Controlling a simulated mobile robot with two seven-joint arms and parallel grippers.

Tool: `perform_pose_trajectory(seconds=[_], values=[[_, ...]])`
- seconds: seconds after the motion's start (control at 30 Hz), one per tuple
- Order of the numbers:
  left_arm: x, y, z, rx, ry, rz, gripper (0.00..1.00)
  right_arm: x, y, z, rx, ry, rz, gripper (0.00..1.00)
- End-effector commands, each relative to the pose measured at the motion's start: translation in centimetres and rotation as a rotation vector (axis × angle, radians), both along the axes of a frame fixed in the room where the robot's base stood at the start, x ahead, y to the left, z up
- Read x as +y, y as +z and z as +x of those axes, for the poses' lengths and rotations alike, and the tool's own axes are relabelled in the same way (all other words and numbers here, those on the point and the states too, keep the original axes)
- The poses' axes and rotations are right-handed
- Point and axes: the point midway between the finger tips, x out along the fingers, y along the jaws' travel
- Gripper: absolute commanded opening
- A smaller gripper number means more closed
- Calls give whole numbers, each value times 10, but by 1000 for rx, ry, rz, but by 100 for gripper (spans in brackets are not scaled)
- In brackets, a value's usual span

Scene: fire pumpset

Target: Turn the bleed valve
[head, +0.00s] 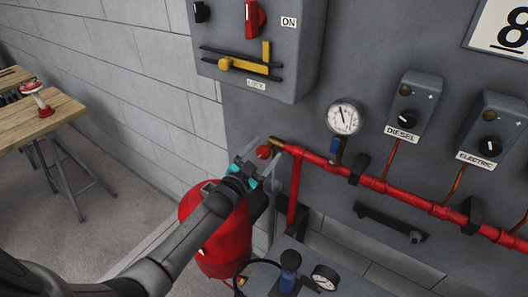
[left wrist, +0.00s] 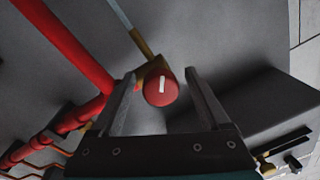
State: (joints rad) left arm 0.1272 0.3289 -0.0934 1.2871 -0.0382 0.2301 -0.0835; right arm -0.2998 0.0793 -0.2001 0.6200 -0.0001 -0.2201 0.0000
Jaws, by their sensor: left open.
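The bleed valve's round red knob (head: 263,152) is at the left end of the red pipe, by a brass fitting (head: 276,143). In the left wrist view the knob (left wrist: 161,88) faces me, with a white mark across its face standing nearly upright. My left gripper (head: 265,156) is open, with its fingers pointing at the knob. In the left wrist view the fingertips (left wrist: 160,75) lie on either side of the knob, with a gap showing at the right finger. I cannot tell whether the left finger touches it. My right gripper is not in view.
A pressure gauge (head: 344,117) stands above the red pipe (head: 372,181). A grey lock box (head: 262,40) with a yellow handle hangs above the valve. A red tank (head: 222,238) stands below my left arm. A wooden table (head: 55,115) is at the far left.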

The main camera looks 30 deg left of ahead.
Motion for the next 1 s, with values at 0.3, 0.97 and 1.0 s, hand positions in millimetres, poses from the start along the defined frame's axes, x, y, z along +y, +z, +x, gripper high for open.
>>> perform_pose_trajectory(seconds=[0.3,0.97,1.0], values=[[1,-1,-6,2,0,0,79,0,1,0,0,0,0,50],[9,-6,-108,3,0,1,79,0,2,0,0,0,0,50],[9,-7,-114,4,1,1,79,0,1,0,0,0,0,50]])
